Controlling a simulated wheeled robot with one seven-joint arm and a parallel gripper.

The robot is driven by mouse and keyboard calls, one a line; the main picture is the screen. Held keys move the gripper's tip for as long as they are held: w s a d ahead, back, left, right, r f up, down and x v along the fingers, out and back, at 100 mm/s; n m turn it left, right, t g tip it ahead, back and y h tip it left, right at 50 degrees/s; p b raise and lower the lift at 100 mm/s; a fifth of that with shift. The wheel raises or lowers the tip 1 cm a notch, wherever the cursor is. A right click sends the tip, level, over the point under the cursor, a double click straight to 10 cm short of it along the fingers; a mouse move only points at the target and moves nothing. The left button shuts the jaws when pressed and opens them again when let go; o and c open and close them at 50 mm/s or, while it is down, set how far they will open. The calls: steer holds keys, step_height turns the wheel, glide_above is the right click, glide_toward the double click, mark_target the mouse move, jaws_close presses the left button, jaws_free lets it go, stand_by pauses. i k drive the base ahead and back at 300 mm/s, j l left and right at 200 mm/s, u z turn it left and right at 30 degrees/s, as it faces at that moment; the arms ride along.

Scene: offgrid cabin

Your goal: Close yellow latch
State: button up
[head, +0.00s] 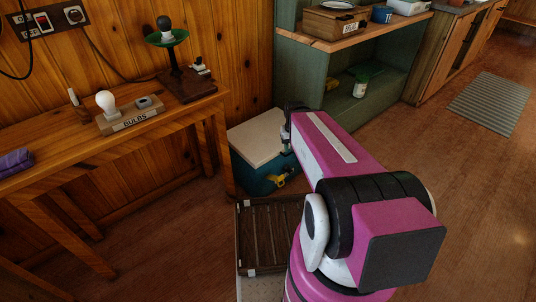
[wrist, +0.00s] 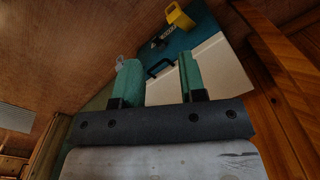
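A teal cooler box (head: 252,172) with a cream lid (head: 258,138) stands on the floor by the wall. The lid looks shut. The yellow latch (head: 278,181) sticks out from the teal front; it also shows at the top of the wrist view (wrist: 180,18). My gripper (head: 287,148) hangs over the right end of the cooler, behind and above the latch. In the wrist view, its two green fingers (wrist: 158,62) are apart and empty. A black handle (wrist: 160,68) shows between them, beyond the fingertips. The latch is clear of both fingers.
A wooden bench (head: 160,130) with a bulbs holder (head: 130,117) stands left of the cooler. A green shelf unit (head: 310,72) stands behind and right. A slatted crate (head: 268,235) lies in front of the cooler. The wooden floor at right is clear up to a grey mat (head: 492,103).

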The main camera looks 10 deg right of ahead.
mark_target(274, 179)
steer(key=k+j+u, duration=0.25)
steer(key=k, duration=0.25)
steer(key=k+j+u, duration=0.2)
steer(key=k, duration=0.25)
